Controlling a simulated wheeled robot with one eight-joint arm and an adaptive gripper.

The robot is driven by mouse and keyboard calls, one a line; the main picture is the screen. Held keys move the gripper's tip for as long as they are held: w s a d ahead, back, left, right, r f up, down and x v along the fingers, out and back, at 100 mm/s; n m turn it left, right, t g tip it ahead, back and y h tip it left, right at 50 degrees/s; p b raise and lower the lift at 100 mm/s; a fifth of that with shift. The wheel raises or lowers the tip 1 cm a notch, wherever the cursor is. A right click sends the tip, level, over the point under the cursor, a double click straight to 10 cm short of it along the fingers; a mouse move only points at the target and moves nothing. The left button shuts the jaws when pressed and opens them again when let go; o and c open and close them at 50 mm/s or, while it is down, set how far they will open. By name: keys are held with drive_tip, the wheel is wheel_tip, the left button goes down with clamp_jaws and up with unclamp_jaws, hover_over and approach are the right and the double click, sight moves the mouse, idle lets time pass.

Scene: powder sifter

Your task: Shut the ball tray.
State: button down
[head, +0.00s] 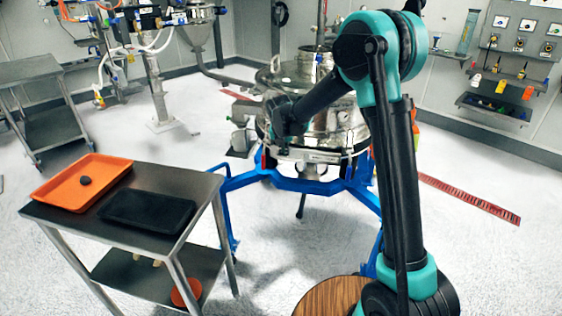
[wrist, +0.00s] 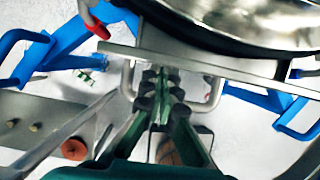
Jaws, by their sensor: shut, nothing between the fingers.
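The powder sifter (head: 345,118) is a round, shiny metal vessel on a blue frame. What looks like its ball tray (head: 312,155) is a flat metal piece at the vessel's lower front. In the wrist view the tray's metal front edge (wrist: 235,68) crosses the picture below the drum, with a U-shaped metal handle (wrist: 215,92) on the near side. My gripper (wrist: 160,73) is shut and empty, its fingertips at the tray's front edge between the handle's two legs. I cannot tell whether they touch. How far the tray stands out is unclear.
The blue frame (head: 325,186) surrounds the vessel's base. A metal cart (head: 180,182) at left carries an orange tray (head: 108,167) with a dark lump and a black tray (head: 150,210). A wooden round top (head: 325,298) is at the front. Open floor lies between cart and frame.

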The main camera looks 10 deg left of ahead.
drive_tip(key=w, duration=0.3)
drive_tip(key=shift+d, duration=0.15)
drive_tip(key=shift+w, duration=0.2)
drive_tip(key=shift+r, duration=0.15)
